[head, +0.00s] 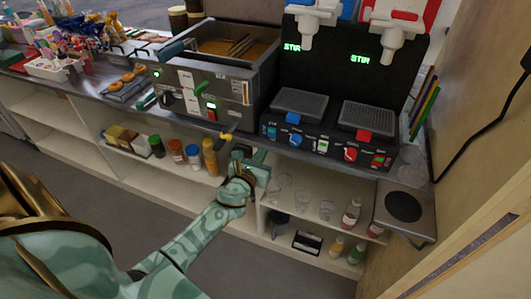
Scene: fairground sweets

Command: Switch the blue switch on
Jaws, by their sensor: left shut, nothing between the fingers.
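The blue switch (271,131) is at the left end of the black front panel of the drinks machine, small and hard to read; I cannot tell its position. A blue knob (294,138) sits to its right. My left gripper (245,154) is shut and empty, in front of the counter edge, below and left of the blue switch and apart from it. My right gripper is not in view.
A fryer (205,95) with its own switches stands left of the drinks machine. A red knob (350,154) and a red switch (379,160) are further right on the panel. Shelves below hold bottles and glasses. A round hotplate (404,206) is at the right.

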